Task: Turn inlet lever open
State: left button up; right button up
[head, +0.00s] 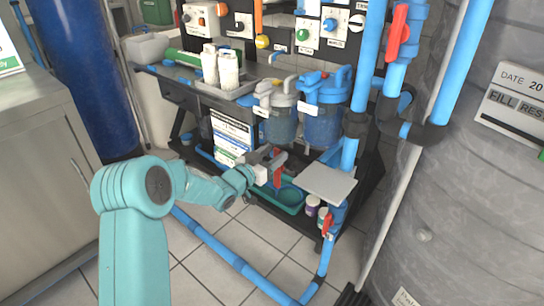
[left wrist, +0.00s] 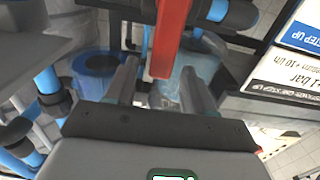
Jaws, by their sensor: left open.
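A red lever (head: 278,170) shows low at the front of the rack in the head view, right beside my left gripper (head: 268,163). In the left wrist view the red lever (left wrist: 170,38) comes down from the top edge, and its end is between the two fingers of my left gripper (left wrist: 159,72). The fingers are open, with gaps to the lever on both sides. I cannot tell whether either finger touches it. Other red levers show on the upper right blue pipe (head: 397,30) and low on the rack (head: 327,222). My right gripper is not in view.
A grey plate (head: 326,184) and a green tray (head: 291,196) lie close by. A blue floor pipe (head: 215,246) crosses the tiles.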

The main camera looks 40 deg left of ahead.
pick_arm(q)
grip_shut()
jog(key=shift+a, duration=0.15)
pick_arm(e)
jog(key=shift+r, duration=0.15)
pick_arm(q)
jog(key=a+n+p, duration=0.2)
jog(key=n, duration=0.1)
jog(key=shift+w+f+n, duration=0.1)
jog(key=shift+n, duration=0.2)
jog(key=a+f+n+p, duration=0.2)
jog(key=a+f+n, duration=0.2)
jog(key=n, duration=1)
jog(key=shift+w+a+f+p, duration=0.2)
jog(key=shift+a+f+p, duration=0.15)
jog(key=shift+f, duration=1.05)
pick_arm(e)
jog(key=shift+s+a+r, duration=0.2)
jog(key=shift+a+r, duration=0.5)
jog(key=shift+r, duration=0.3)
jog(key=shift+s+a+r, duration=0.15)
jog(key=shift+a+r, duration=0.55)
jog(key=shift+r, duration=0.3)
pick_arm(q)
jog(key=shift+d+f+n, duration=0.1)
jog(key=shift+n, duration=0.2)
